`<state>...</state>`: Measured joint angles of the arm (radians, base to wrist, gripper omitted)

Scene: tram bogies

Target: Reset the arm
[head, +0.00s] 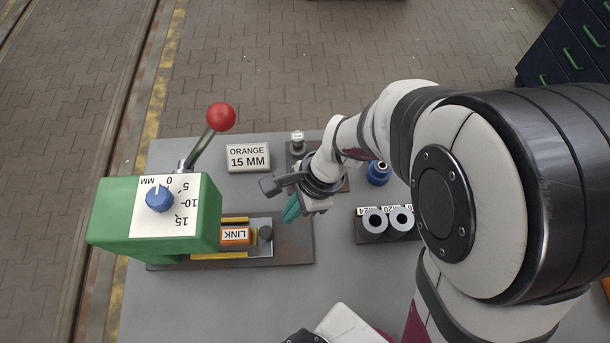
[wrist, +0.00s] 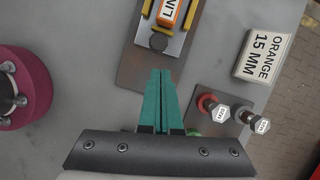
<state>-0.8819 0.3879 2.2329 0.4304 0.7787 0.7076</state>
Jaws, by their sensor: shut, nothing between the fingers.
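My gripper (head: 292,209) hangs over the workbench, to the right of the green machine, with teal fingers. In the wrist view its two teal fingers (wrist: 160,98) lie together, shut with nothing between them. They appear above the dark base plate (wrist: 135,75) by the orange LINK block; the exact height cannot be told. My arm reaches in from the right and hides part of the bench.
A green machine (head: 110,215) with a blue dial and a red-knobbed lever (head: 220,117) stands left. An orange LINK block (head: 236,235) sits beside it. An ORANGE 15 MM sign (head: 247,157), bolts (wrist: 212,106) and a socket holder (head: 373,238) stand nearby.

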